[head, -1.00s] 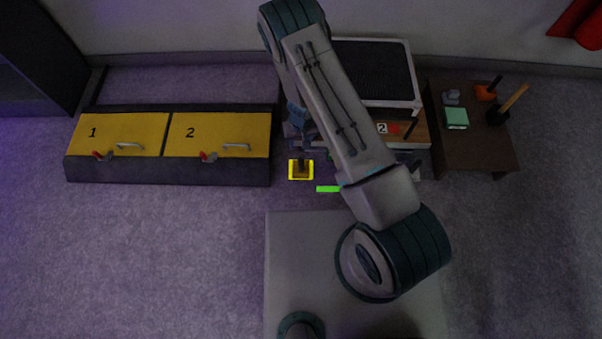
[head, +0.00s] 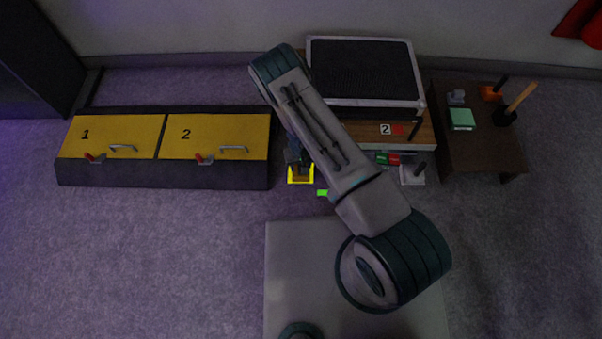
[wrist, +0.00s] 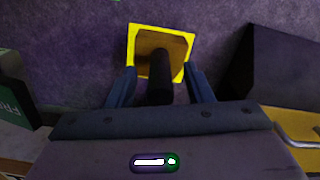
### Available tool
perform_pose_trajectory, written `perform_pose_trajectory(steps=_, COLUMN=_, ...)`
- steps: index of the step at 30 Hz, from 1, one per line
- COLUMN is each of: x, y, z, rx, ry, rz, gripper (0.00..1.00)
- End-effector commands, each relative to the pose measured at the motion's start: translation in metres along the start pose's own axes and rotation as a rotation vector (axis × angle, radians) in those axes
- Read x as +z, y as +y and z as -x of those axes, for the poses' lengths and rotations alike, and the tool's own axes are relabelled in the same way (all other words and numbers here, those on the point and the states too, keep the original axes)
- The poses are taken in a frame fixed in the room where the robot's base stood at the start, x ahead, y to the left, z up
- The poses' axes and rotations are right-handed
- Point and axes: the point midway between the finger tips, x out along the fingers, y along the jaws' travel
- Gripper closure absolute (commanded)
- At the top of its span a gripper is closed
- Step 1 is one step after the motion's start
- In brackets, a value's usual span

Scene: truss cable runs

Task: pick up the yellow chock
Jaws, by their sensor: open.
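The yellow chock (head: 300,180) sits on the carpet just right of the yellow-lidded bench. In the wrist view the chock (wrist: 185,45) shows a bright yellow edge around a brown top, with a dark upright post (wrist: 160,78) on it. My gripper (wrist: 160,85) is open, with one blue finger on each side of the post, and the fingers look apart from it. In the head view my gripper (head: 299,158) is over the chock and hides part of it. Whether the fingers touch the chock's top cannot be told.
A bench with yellow lids marked 1 (head: 110,134) and 2 (head: 215,136) stands close on the left. A wooden unit with a dark-topped tray (head: 362,72) stands to the right. Open carpet lies in front.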

Motion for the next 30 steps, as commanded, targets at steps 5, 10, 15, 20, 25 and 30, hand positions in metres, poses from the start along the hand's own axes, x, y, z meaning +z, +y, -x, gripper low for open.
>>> perform_pose_trajectory(steps=5, x=-0.001, y=0.000, z=-0.024, rx=0.001, ry=0.001, rz=0.000, gripper=0.53)
perform_pose_trajectory(steps=10, x=0.000, y=0.000, z=-0.026, rx=0.000, ry=0.000, rz=0.000, gripper=0.53)
perform_pose_trajectory(steps=15, x=0.000, y=0.000, z=-0.025, rx=0.000, ry=0.000, rz=-0.001, gripper=0.67)
perform_pose_trajectory(steps=20, x=0.000, y=0.000, z=-0.025, rx=0.000, ry=0.000, rz=-0.001, gripper=1.00)
perform_pose_trajectory(steps=25, x=-0.001, y=0.000, z=-0.025, rx=0.000, ry=0.001, rz=-0.001, gripper=1.00)
perform_pose_trajectory(steps=30, x=-0.001, y=0.000, z=-0.023, rx=0.000, ry=0.002, rz=-0.001, gripper=1.00)
